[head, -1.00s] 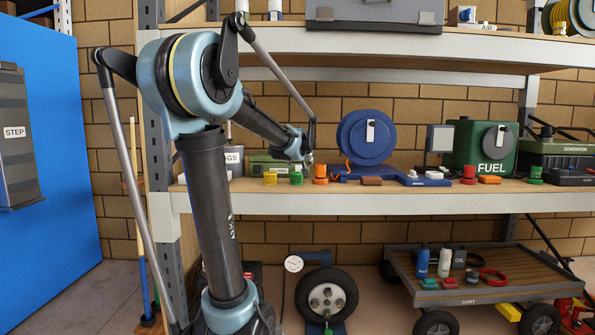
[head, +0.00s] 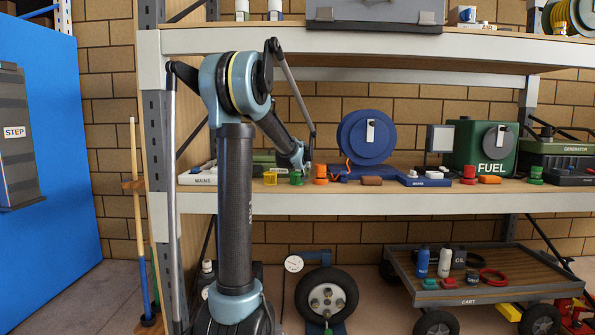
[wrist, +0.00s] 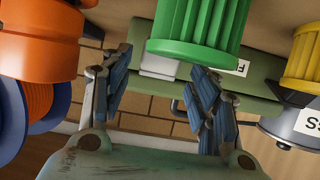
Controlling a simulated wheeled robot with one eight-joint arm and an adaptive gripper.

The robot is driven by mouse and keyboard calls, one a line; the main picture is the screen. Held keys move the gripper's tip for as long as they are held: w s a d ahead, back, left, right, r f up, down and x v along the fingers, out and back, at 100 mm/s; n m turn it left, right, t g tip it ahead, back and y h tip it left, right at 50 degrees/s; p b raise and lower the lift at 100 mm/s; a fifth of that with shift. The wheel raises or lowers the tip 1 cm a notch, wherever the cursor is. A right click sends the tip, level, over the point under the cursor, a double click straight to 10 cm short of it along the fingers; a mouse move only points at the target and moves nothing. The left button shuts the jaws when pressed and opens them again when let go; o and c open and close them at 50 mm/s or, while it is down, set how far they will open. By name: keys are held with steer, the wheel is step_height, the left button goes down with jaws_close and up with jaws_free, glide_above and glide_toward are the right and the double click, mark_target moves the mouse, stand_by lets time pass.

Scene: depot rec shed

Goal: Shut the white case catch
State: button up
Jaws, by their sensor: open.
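A green case (head: 264,158) stands at the back of the middle shelf, partly hidden by my arm. In the wrist view the green case (wrist: 143,88) lies beyond my fingers, with a white label partly covered. A pale white piece (wrist: 158,65) on its face looks like the catch; a green ribbed knob covers part of it, and I cannot tell whether it is open or shut. My gripper (wrist: 162,75) is open and empty, its fingers spread either side of that piece, apparently short of it. In the head view my gripper (head: 304,164) is small, above the shelf's front objects.
Yellow (head: 270,178), green (head: 296,177) and orange (head: 320,174) knobs stand in a row near my gripper. The green knob (wrist: 198,28) looms close in the wrist view. A blue reel (head: 365,140) is to the right, a white MAINS box (head: 198,179) to the left.

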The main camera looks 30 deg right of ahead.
steer(key=shift+x, duration=1.5)
steer(key=shift+r, duration=0.1)
steer(key=c, duration=1.1)
